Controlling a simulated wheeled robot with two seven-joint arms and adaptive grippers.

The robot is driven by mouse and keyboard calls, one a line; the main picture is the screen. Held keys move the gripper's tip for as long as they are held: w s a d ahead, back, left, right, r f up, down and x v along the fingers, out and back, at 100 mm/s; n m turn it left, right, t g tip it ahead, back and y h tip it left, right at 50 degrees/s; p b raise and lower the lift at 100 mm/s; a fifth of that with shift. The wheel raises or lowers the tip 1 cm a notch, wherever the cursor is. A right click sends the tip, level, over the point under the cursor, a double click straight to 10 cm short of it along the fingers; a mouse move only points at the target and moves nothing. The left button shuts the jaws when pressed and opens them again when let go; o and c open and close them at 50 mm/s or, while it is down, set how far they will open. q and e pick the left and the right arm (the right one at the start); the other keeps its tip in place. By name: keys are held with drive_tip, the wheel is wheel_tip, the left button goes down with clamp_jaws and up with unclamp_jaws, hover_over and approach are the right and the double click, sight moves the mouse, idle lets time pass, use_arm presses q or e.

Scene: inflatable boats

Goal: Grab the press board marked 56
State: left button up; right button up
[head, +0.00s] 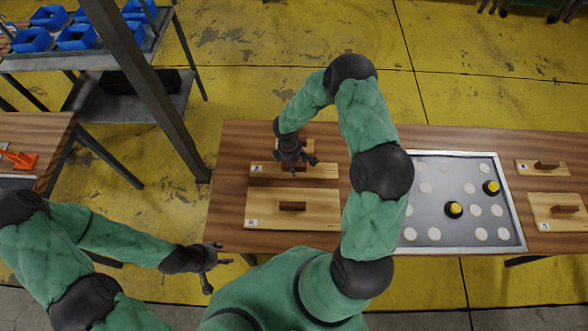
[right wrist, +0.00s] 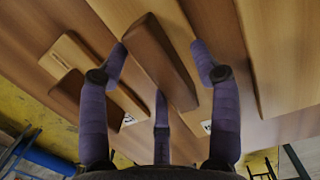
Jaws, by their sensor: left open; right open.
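Three wooden press boards with brown handles lie on the table's left half: a large front one (head: 262,206), a narrow middle one (head: 325,171) and a small back one (head: 309,143) partly hidden by my arm. Their labels are too small to read, so I cannot tell which is 56. My right gripper (head: 297,161) is open above the middle board. In the right wrist view its spread fingers (right wrist: 162,62) stand around the middle board's handle (right wrist: 152,55), not closed on it; contact is unclear. My left gripper (head: 212,264) is open and empty, off the table's front-left corner.
A metal-framed tray (head: 433,246) with white discs and two black-and-yellow knobs (head: 453,209) lies right of my right arm. Two more handled boards (head: 541,168) lie at the far right. A dark post (head: 160,90) stands behind the table's left end. Blue bins (head: 75,37) are at back left.

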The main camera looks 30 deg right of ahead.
drive_tip(key=shift+f, duration=0.15)
drive_tip(key=c, duration=1.3)
clamp_jaws()
